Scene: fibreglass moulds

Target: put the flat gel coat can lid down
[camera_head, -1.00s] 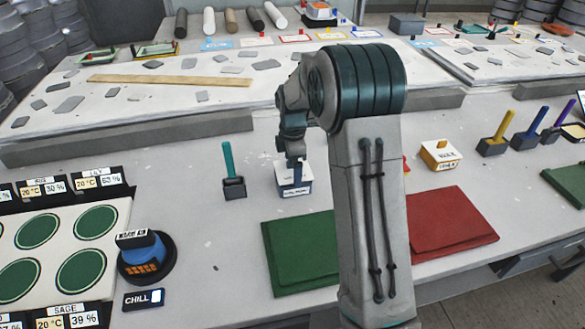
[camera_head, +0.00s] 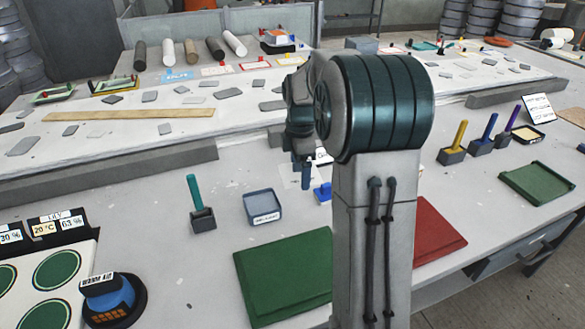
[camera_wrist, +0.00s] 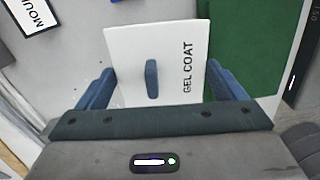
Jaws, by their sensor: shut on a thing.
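The flat gel coat can lid (camera_wrist: 137,48) is a white square plate marked GEL COAT, with a blue upright grip (camera_wrist: 151,78) at its middle. In the head view my gripper (camera_head: 307,184) hangs over the bench, partly hidden behind my arm; the lid is hard to make out there. An open blue-grey can (camera_head: 263,204) with a white front label stands to its left, uncovered.
A teal-handled tool in a dark holder (camera_head: 200,208) stands left of the can. A green board (camera_head: 285,275) lies in front, also in the wrist view (camera_wrist: 245,40), and a red board (camera_head: 435,235) to the right. Bare bench shows between can and green board.

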